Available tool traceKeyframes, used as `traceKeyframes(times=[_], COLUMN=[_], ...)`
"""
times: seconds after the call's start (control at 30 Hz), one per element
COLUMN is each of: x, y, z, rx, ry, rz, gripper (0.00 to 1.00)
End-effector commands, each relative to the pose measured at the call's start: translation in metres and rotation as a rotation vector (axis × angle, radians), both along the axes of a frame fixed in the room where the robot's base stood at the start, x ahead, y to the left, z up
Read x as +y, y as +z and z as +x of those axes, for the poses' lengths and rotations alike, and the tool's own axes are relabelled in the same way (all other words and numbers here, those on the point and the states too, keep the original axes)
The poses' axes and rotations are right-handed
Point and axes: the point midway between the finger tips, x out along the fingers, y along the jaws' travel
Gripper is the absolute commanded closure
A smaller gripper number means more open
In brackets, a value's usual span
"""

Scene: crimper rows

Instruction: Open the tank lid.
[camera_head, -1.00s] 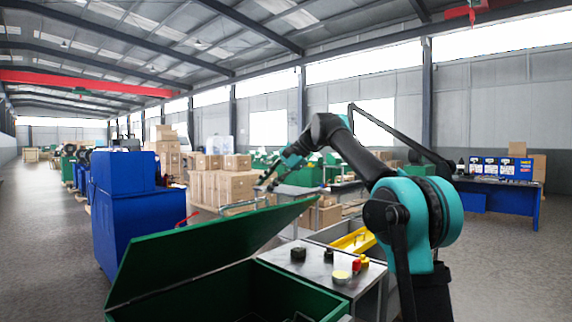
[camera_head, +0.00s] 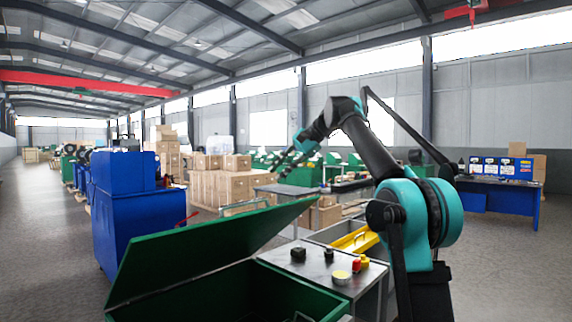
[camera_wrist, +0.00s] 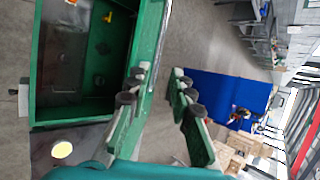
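The green tank (camera_head: 270,285) stands at the bottom of the head view.
A grey side table (camera_head: 322,265) with small knobs and a yellow disc adjoins the tank. A blue machine (camera_head: 130,205) stands behind the lid at left. Open floor lies at far left.

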Motion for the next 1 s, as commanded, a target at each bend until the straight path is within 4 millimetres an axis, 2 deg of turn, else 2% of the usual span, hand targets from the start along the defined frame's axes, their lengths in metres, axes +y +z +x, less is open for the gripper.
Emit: traceKeyframes(times=[0.5,0.9,1.0], x=[-0.021,-0.022,-0.022], y=[0.022,0.023,0.021], z=[-0.001,-0.001,0.0], rx=[-0.001,0.0,-0.004], ry=[-0.001,0.0,-0.001], rz=[0.0,0.0,-0.002], gripper=[0.78,0.78,0.89])
